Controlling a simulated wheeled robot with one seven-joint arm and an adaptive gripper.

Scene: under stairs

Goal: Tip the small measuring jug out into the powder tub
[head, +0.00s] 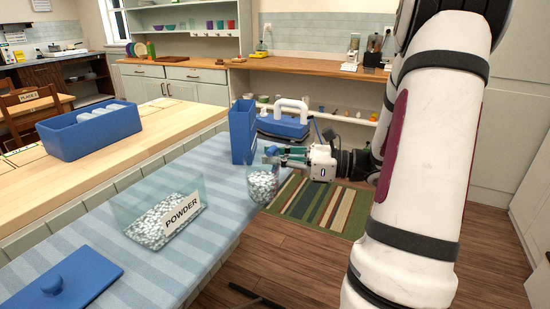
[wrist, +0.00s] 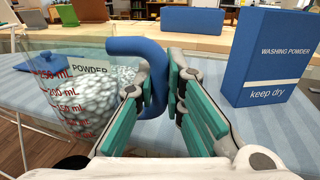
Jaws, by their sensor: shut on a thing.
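The small measuring jug (head: 262,186) is clear with red mL marks and holds white-blue granules. It looks upright at the right edge of the striped surface; I cannot tell whether it touches it. My gripper (head: 274,156) is at its rear side, shut on its blue handle, and in the wrist view the handle (wrist: 142,47) runs between the fingers (wrist: 170,95). The jug body (wrist: 88,100) is to the left there. The powder tub (head: 183,211), clear and labelled POWDER, stands left of the jug with granules inside and its top open. In the wrist view it is partly behind the jug.
A blue lid (head: 62,283) lies in front of the tub. A blue washing powder box (head: 243,132) stands behind the jug, right of the fingers in the wrist view. A blue basket (head: 92,131) sits on the wooden counter. Striped cloth (head: 215,190) between tub and jug is clear.

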